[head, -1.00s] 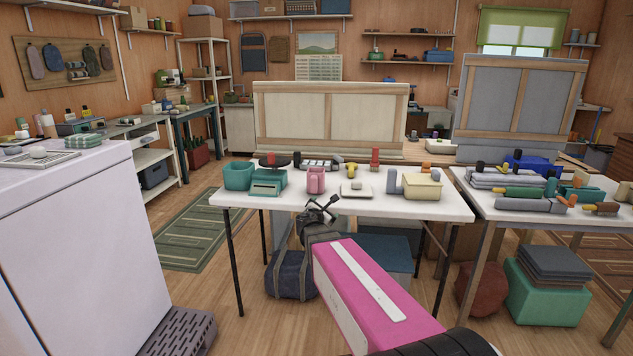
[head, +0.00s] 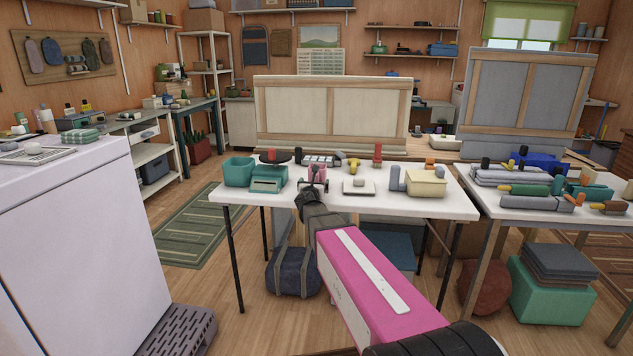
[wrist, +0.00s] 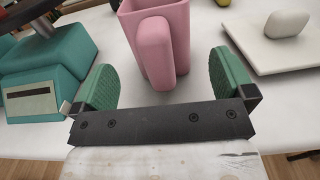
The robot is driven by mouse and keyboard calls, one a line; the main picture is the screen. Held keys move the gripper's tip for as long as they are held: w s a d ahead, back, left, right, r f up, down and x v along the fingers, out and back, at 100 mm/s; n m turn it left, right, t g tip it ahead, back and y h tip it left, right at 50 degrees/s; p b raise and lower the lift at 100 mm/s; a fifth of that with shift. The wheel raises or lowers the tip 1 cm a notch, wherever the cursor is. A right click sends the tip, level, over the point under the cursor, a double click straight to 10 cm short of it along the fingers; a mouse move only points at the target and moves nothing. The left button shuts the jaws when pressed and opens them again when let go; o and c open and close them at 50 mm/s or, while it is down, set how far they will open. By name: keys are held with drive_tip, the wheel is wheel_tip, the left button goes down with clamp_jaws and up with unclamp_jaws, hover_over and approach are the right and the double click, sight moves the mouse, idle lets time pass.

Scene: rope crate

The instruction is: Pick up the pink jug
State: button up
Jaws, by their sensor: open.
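The pink jug (head: 317,172) stands upright on the white table (head: 440,208), mostly hidden behind my gripper in the head view. In the wrist view the jug (wrist: 176,50) is straight ahead, its handle facing me. My gripper (wrist: 163,82) is open, with one green pad on each side of the handle's line. The pads are short of the jug's body, and nothing is held. In the head view my gripper (head: 313,187) is at the table's front edge, in front of the jug.
A teal scale-like box (head: 268,180) and teal bin (head: 239,172) stand left of the jug. A white tray with a pale lump (head: 358,186) is to the right, then a cream box (head: 426,184). A red item (head: 377,155) and others stand behind.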

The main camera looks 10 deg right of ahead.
drive_tip(key=x, duration=0.4)
drive_tip(key=shift+w, duration=0.4)
drive_tip(key=shift+s, duration=0.1)
drive_tip(key=c, duration=1)
drive_tip(key=shift+r, duration=0.15)
wheel_tip(320, 180, up, 10)
drive_tip(key=shift+f, duration=0.1)
